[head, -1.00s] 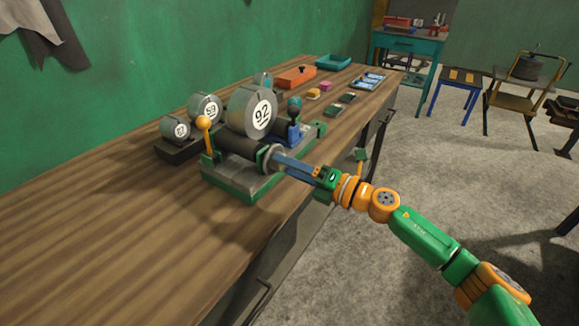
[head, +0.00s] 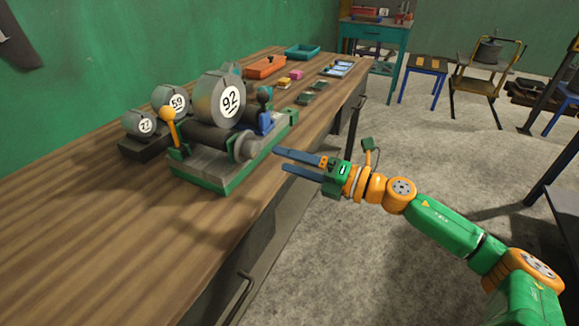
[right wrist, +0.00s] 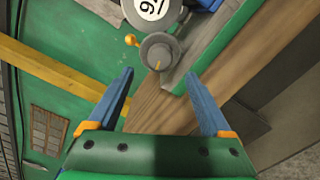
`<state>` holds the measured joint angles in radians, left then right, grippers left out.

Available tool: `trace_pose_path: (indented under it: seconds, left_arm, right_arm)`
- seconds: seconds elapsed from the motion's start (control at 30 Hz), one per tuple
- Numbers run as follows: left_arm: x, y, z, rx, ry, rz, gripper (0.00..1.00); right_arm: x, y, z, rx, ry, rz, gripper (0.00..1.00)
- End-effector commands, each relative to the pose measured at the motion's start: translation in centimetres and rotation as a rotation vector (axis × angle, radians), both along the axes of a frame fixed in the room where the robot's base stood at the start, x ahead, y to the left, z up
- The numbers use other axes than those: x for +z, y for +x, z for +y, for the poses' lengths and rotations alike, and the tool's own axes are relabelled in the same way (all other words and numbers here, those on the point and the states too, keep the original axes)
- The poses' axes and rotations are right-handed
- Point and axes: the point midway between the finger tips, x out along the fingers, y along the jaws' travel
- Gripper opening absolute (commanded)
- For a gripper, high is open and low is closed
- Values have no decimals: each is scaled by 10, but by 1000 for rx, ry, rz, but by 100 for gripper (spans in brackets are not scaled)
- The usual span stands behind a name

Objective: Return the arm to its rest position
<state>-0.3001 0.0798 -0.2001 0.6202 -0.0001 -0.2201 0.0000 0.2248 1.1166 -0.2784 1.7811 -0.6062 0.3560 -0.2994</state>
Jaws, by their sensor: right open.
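My right arm comes in from the lower right of the head view. Its gripper (head: 278,161) is open and empty, its two blue fingers apart, just off the front edge of the wooden bench (head: 110,226). The fingers point at a green-based machine (head: 214,174) with a grey disc marked 92 (head: 220,98) and a dark roller. The gripper is apart from the machine's round grey end knob (head: 245,147). In the right wrist view, this knob (right wrist: 160,50) shows ahead between the open fingers (right wrist: 160,85). My left gripper is in neither view.
Smaller discs marked 59 (head: 178,101) and 77 (head: 144,125) stand left of the machine. An orange box (head: 265,67) and a teal tray (head: 303,51) lie farther back. A blue stool (head: 424,67) stands on the floor. Open floor lies right of the bench.

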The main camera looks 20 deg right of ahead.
Motion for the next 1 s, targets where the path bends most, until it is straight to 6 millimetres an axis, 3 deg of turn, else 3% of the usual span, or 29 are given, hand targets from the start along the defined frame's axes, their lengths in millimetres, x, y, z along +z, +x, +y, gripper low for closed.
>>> trace_pose_path:
  seconds: [0.43, 0.53, 0.57, 0.67, 0.7, 0.77, 0.8, 0.87, 0.9, 0.97, 1.0]
  left_arm:
    - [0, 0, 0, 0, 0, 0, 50]
    - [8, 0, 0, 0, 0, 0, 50]
    - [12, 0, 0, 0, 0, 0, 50]
    - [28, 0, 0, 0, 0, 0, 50]
    - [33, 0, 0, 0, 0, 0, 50]
    - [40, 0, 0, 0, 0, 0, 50]
    - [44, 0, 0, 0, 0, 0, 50]
    - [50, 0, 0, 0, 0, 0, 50]
    - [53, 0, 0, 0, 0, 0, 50]
    - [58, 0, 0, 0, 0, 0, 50]
    - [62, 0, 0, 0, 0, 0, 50]
  right_arm:
    - [0, -1, -2, -2, 2, 2, 84]
    - [-16, 10, -20, -87, 111, 79, 84]
    - [-29, 16, -31, -144, 180, 132, 84]
    - [-110, 20, -77, -403, 465, 378, 84]
    - [-151, 11, -91, -516, 572, 484, 84]
    - [-210, -12, -104, -675, 708, 633, 84]
    - [-248, -34, -108, -777, 785, 727, 84]
    - [-301, -74, -106, -927, 885, 864, 84]
    - [-332, -104, -101, -1024, 941, 953, 84]
    - [-372, -153, -89, -1167, 1011, 1080, 84]
    - [-395, -188, -77, -1261, 1049, 1162, 84]
